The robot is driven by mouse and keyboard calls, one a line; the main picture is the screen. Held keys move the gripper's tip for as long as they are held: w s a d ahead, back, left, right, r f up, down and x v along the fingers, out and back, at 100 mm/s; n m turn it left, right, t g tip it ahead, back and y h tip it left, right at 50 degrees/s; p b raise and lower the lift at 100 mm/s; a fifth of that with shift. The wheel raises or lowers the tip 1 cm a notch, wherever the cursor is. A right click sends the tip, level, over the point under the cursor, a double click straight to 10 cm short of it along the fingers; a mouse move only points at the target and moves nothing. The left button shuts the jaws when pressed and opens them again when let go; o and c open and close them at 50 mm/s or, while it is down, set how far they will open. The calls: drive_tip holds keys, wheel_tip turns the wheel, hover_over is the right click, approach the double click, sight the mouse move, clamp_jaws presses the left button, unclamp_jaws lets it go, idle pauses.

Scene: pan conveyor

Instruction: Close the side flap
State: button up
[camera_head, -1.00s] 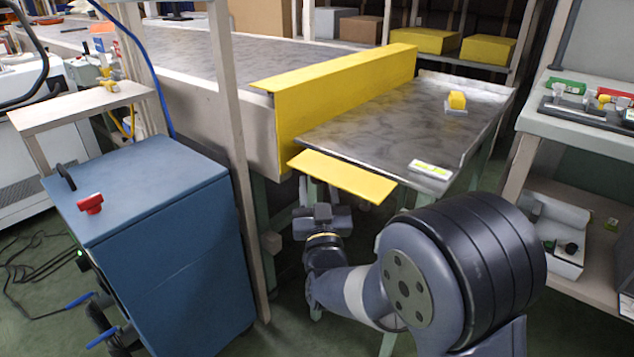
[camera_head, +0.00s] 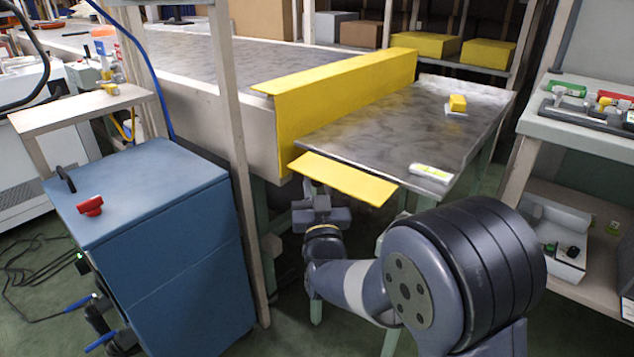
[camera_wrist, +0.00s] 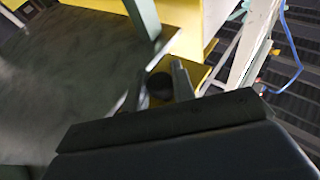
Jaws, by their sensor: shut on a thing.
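The yellow flap (camera_head: 345,180) sticks out almost level from the near end of the grey metal pan (camera_head: 400,130), sloping slightly down to the right. My gripper (camera_head: 316,192) is below the flap's left part, with its fingers partly hidden by the flap. In the wrist view my gripper's two fingers (camera_wrist: 165,84) stand either side of a dark round knob (camera_wrist: 160,87) and are shut on it, with yellow surface behind. How the knob joins the flap is hidden.
A tall yellow guard (camera_head: 340,95) runs along the pan's left side, beside the conveyor (camera_head: 215,60). A yellow block (camera_head: 457,102) and a small level (camera_head: 431,172) lie on the pan. A blue cabinet (camera_head: 150,210) stands left and a shelf (camera_head: 575,130) right.

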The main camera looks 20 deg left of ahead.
clamp_jaws()
